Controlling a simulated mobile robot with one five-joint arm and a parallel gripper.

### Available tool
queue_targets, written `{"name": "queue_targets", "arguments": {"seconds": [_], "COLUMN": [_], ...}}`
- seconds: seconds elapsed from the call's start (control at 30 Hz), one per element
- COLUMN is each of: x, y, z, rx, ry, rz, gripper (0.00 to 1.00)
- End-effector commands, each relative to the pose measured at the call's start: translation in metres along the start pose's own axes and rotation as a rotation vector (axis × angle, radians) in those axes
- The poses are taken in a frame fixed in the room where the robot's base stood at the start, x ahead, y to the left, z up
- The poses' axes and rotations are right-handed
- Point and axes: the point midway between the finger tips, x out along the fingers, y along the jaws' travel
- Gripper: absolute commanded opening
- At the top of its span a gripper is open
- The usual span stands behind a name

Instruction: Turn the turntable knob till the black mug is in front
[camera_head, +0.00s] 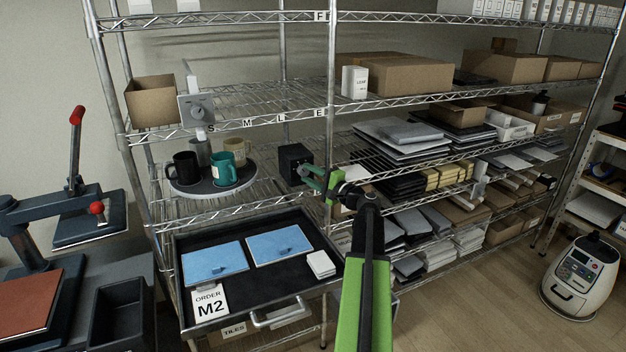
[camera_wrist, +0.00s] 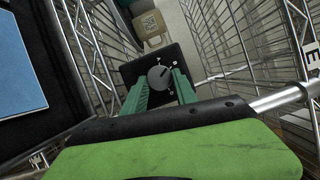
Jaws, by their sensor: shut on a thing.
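The round turntable (camera_head: 190,189) stands on the wire shelf at the left. On it the black mug (camera_head: 183,169) is at the left, the teal mug (camera_head: 224,170) at the front right, a beige mug (camera_head: 236,150) at the back right and a grey mug (camera_head: 199,152) at the back. The black control box (camera_head: 293,164) is to the right of the turntable. In the wrist view its round grey knob (camera_wrist: 158,78) has a pale pointer toward the upper right and small marks around it. My gripper (camera_head: 313,178) is at the box, its green fingers shut on the knob.
Below is a black tray (camera_head: 263,271) with blue sheets and a white block. Shelf posts (camera_head: 332,120) rise close to my arm. A lever press (camera_head: 50,215) stands at the left.

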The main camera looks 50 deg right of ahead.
Motion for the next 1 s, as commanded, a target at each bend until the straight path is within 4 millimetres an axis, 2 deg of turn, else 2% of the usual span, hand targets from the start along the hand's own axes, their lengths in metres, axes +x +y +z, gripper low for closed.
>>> {"name": "queue_targets", "arguments": {"seconds": [0.03, 0.33, 0.8, 0.83, 1.0], "x": [-0.0011, -0.0006, -0.0001, -0.0001, 0.0002], "y": [0.0048, 0.0035, 0.0022, 0.0022, 0.0018], "z": [0.0001, 0.0004, 0.0004, 0.0004, 0.0004], "rx": [0.017, 0.102, 0.117, 0.116, 0.117], "ry": [-0.001, -0.001, 0.001, 0.001, 0.000], "rz": [-0.004, -0.040, -0.047, -0.047, -0.048], "gripper": [0.00, 0.00, 0.00, 0.35, 0.56]}}
